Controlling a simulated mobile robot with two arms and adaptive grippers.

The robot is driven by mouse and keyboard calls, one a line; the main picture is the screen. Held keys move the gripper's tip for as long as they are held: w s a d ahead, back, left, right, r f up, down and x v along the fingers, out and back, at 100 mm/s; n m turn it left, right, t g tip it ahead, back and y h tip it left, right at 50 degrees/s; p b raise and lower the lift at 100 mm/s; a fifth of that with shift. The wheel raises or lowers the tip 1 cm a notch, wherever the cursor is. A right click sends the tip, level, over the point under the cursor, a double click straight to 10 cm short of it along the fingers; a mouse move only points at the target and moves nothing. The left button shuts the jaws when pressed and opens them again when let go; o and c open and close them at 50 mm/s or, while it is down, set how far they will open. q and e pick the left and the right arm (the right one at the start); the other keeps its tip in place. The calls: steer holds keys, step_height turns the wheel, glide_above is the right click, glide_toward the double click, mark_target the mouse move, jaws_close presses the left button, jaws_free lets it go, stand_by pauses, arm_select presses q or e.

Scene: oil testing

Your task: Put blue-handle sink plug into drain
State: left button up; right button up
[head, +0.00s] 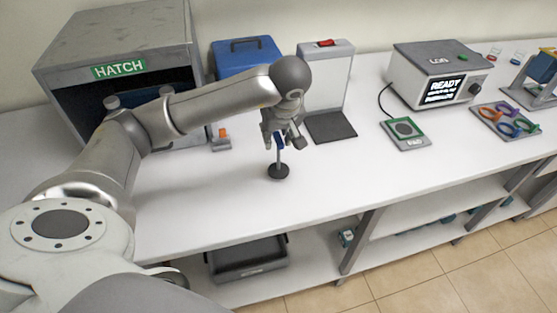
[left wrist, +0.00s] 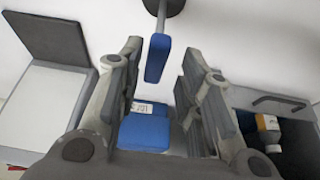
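The blue-handle sink plug (head: 279,171) stands upright on the white counter, with a dark round disc at the bottom and a thin metal rod. Its blue handle (left wrist: 158,58) shows in the left wrist view. My left gripper (head: 282,140) is above the plug, pointing down at the handle. In the left wrist view my left gripper (left wrist: 163,50) is open, with the handle's end between its fingertips and a gap on both sides. The handle is partly hidden by the fingers in the head view. I cannot make out a drain. My right gripper is out of view.
The hatch box (head: 120,65) stands at the left, with a blue case (head: 245,55) behind my arm. A white stand with a dark base (head: 330,126), a pad (head: 405,133) and a readout box (head: 430,75) are to the right. The front counter is clear.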

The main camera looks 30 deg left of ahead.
mark_target(279, 158)
arm_select(q)
steer(key=p+x, duration=0.1)
steer(key=x, duration=0.2)
steer(key=p+x, duration=0.1)
steer(key=x, duration=0.1)
steer(key=shift+d+p, duration=0.3)
steer(key=shift+w+a+f, duration=0.1)
steer(key=shift+w+f, duration=0.05)
steer(key=shift+f, duration=0.25)
steer(key=shift+c, duration=0.3)
jaws_close()
steer(key=shift+r, duration=0.1)
